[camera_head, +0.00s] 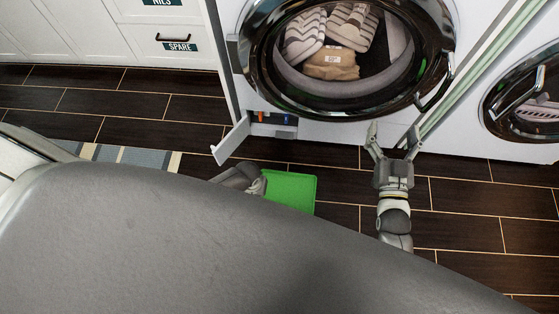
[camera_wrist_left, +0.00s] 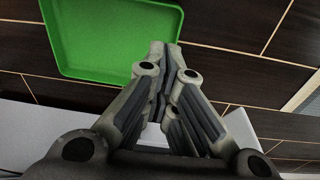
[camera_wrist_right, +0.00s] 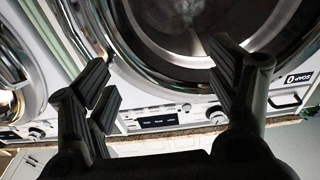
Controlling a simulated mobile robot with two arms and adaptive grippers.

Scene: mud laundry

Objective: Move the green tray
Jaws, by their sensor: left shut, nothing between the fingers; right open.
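The green tray (camera_head: 291,190) is in front of the washer, over the dark floor, and my grey body hides its near part. It also shows in the left wrist view (camera_wrist_left: 108,38) with a raised rim. My left gripper (camera_head: 262,184) is beside the tray's left edge in the head view. In the left wrist view the fingers (camera_wrist_left: 164,52) are shut with nothing between them, near the tray's rim; contact cannot be told. My right gripper (camera_head: 391,138) is open and empty, right of the tray, in front of the washer. Its spread fingers show in the right wrist view (camera_wrist_right: 160,68).
The washer (camera_head: 345,118) has a round door with folded laundry and slippers behind it. A small flap (camera_head: 231,140) stands open at its lower left. A second machine (camera_head: 525,100) is at right. A striped rug (camera_head: 125,155) lies at left. Floor right of the tray is clear.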

